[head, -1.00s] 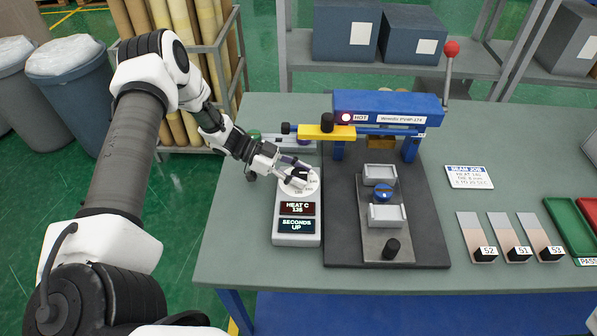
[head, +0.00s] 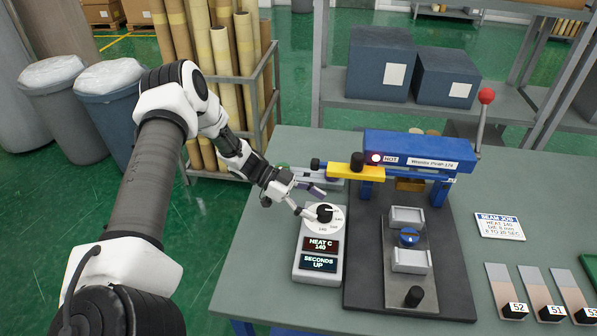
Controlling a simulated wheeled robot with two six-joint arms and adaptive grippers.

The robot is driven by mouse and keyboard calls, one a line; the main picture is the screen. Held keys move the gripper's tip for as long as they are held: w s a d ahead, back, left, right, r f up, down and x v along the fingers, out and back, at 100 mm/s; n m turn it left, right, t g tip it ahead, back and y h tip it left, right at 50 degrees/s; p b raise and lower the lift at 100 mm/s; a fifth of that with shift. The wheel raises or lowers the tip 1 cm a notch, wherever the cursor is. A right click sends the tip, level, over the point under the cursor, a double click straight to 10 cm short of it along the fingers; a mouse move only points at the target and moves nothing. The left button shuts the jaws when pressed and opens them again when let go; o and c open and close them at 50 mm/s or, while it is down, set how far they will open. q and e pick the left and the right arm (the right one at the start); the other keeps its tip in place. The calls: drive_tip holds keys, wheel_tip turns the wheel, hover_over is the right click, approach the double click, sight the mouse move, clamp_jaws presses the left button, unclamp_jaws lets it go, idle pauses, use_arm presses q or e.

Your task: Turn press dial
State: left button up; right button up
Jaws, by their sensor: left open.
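The press dial (head: 326,213) is a black knob on a white round scale, on top of a pale control box. The box's display (head: 320,246) reads HEAT C 140, with SECONDS UP on a second display below. My left gripper (head: 313,203) is open at the dial's upper left. One finger reaches the left edge of the scale and the other is farther back; I cannot tell whether either touches the knob. My right gripper is not in view.
A job card (head: 499,226) on the green bench reads HEAT 140. Several numbered sample strips (head: 507,288) lie at the right front. The press's lever has a red ball (head: 486,96). Wrapped rolls (head: 222,75) stand in a rack behind my left arm.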

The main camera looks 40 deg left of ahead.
use_arm(q)
drive_tip(key=v, duration=0.8)
drive_tip(key=shift+s+a, duration=0.15)
